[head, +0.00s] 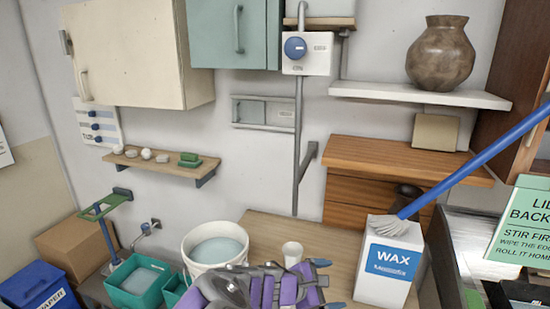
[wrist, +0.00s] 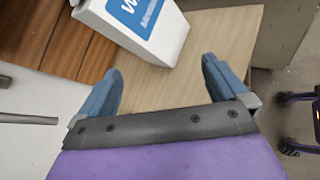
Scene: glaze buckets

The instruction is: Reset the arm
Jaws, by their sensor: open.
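My gripper (wrist: 160,88) is open in the wrist view, with its two blue-grey fingers spread wide and nothing between them. In the head view, my purple and grey arm is folded at the bottom centre, and my gripper (head: 328,283) shows there at its right end. It is in front of the wooden table (head: 335,243). The white WAX box (head: 389,265) stands on the table to the right of my gripper. It also shows in the wrist view (wrist: 165,35), beyond the fingers and apart from them.
A white bucket (head: 214,247) of pale blue glaze and a white cup (head: 292,254) stand left of the box. Teal tubs (head: 137,284) are at lower left. A blue-handled brush (head: 470,165) reaches over the box. A brown vase (head: 441,55) stands on a white shelf (head: 420,94).

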